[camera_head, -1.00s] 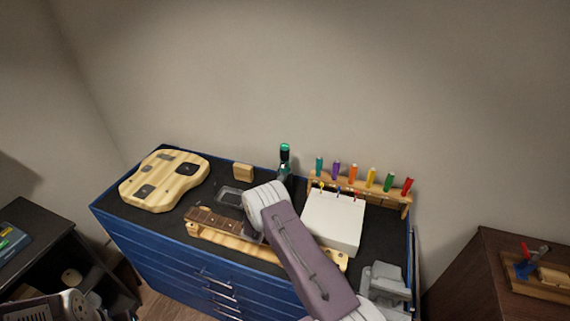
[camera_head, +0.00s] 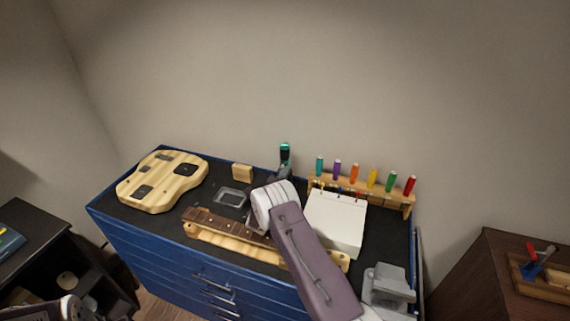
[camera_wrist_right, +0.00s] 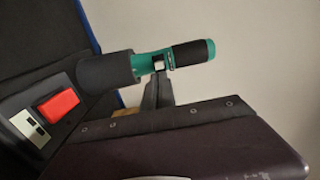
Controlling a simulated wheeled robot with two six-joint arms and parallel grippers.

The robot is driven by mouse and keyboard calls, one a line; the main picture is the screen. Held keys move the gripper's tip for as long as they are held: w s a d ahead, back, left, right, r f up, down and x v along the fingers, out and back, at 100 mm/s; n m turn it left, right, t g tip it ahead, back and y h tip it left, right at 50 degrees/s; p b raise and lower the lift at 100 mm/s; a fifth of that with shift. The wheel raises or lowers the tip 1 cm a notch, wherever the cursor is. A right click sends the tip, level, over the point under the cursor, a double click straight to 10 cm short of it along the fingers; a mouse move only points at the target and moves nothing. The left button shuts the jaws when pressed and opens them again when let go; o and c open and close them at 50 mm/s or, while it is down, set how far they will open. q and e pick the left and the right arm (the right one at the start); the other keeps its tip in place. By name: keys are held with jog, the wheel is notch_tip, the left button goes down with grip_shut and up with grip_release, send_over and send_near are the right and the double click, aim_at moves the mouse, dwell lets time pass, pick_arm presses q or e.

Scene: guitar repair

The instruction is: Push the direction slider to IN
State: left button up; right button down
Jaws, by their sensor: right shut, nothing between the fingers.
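A powered screwdriver with a green and black body stands at the back of the bench (camera_head: 285,152). In the right wrist view its green collar (camera_wrist_right: 150,62) and black end show sideways. A small pale piece (camera_wrist_right: 159,65) sits in a gap of the collar; it may be the direction slider, but I cannot read any IN mark. My right gripper (camera_wrist_right: 157,82) is shut and empty, its tips close against the collar by that piece. I cannot tell whether they touch. In the head view my right arm hides much of the screwdriver's lower part.
A red block (camera_wrist_right: 58,103) and a pale panel (camera_wrist_right: 28,126) sit beside the screwdriver. A white box (camera_head: 335,222) and a rack of coloured handles (camera_head: 362,190) stand right. A guitar neck (camera_head: 215,222) and wooden body (camera_head: 160,183) lie left.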

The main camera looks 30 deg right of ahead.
jog(key=shift+w+a+b, duration=0.35)
jog(key=shift+b, duration=0.1)
dwell(1.0)
jog(key=shift+s+d, duration=0.15)
jog(key=p+v, duration=0.3)
jog(key=v, duration=0.4)
jog(key=shift+d, duration=0.1)
dwell(0.5)
